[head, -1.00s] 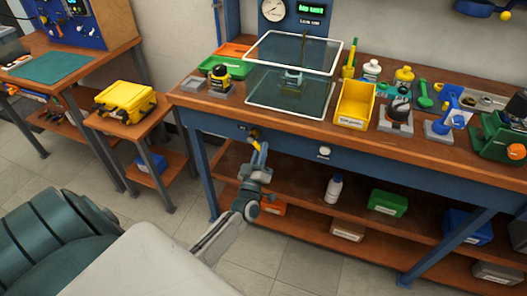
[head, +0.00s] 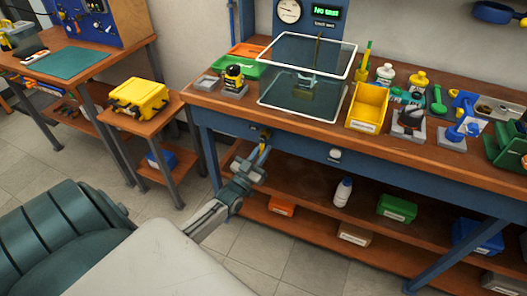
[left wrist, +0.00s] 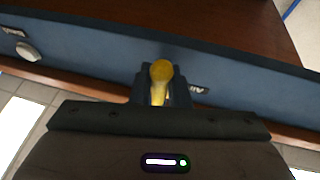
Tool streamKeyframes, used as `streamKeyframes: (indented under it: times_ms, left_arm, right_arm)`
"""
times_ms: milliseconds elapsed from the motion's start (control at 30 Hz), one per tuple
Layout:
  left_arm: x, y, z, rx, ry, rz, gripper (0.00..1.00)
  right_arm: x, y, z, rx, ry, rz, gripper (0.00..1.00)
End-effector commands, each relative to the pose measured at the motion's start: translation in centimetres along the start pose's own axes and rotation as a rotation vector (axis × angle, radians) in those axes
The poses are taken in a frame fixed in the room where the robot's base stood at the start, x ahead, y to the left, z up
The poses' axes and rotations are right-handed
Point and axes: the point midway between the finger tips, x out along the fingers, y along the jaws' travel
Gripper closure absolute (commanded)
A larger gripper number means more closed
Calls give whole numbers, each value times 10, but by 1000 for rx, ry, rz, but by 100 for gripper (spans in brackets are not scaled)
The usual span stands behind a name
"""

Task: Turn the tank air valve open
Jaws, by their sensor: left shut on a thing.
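The tank air valve (head: 265,136) is on the blue front rail of the workbench, below the glass tank. Its yellow lever hangs down from the rail in the head view. My left gripper (head: 260,160) reaches up to it from below and is shut on the lever. In the left wrist view the yellow lever (left wrist: 161,72) stands between the dark fingers of my left gripper (left wrist: 157,92), close to the blue rail. The fingers hide part of the lever. My right gripper is not in view.
A white knob (head: 335,154) is farther along the rail. The glass tank (head: 306,78) stands on the bench above. A lower shelf (head: 325,221) with a bottle and boxes lies under the rail.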

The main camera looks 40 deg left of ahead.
Motion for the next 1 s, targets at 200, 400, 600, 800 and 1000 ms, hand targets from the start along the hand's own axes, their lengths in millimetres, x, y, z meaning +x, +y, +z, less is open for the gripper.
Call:
streamKeyframes:
  times_ms: [200,400,600,800,1000]
  left_arm:
    - [-2,-1,2,14,-7,5,100]
    - [-2,-1,2,14,-7,5,100]
    - [-1,-1,1,14,-6,5,63]
    - [-1,-1,0,13,-4,5,63]
    - [-11,-1,2,12,-6,6,63]
  right_arm:
    - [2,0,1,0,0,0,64]
    - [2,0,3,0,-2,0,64]
    - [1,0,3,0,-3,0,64]
    - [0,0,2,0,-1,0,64]
    - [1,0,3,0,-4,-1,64]
